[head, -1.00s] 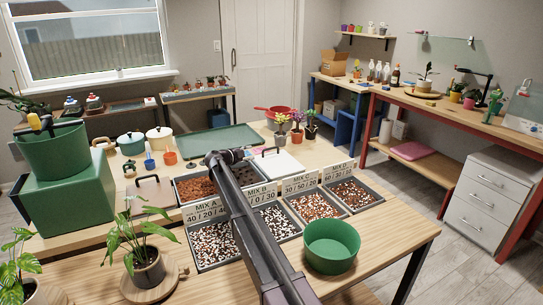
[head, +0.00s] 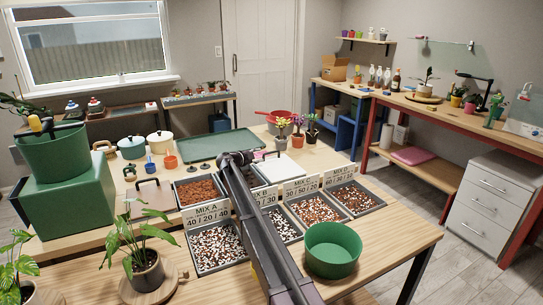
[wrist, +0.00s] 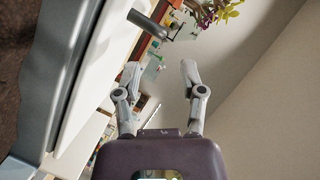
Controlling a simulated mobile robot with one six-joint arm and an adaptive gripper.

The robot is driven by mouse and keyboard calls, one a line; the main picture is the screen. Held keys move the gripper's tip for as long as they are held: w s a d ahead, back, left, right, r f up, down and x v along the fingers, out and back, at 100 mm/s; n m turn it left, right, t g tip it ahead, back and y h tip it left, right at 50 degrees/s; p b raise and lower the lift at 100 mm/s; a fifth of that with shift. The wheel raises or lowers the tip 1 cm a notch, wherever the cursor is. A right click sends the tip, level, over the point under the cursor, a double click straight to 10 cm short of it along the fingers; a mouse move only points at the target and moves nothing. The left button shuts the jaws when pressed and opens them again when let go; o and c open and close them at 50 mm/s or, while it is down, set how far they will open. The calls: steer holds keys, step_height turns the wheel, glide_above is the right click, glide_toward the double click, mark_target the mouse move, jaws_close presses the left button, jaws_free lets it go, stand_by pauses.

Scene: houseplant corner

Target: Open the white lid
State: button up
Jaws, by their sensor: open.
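The white lid (head: 287,168) is a flat panel with a dark bar handle, lying behind the row of mix bins on the table. In the wrist view the white lid (wrist: 98,70) runs along the left, seen nearly edge-on. Its dark handle (wrist: 150,25) stands up from it, past my fingertips and a little left of the line between them. My gripper (wrist: 160,72) is open, with nothing between its fingers. In the head view my arm covers the lid's left part, and the fingers cannot be made out clearly.
Open bins of mix (head: 220,247) with upright label cards stand in front of the lid. Small potted flowers (head: 297,132) stand close behind it. A green tray (head: 220,146) lies to the back left, and a green bowl (head: 332,250) stands at the front right.

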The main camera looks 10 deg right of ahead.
mark_target(270, 153)
steer(key=b+x, duration=0.1)
steer(key=x, duration=0.8)
steer(key=shift+b, duration=0.3)
steer(key=shift+c, duration=0.2)
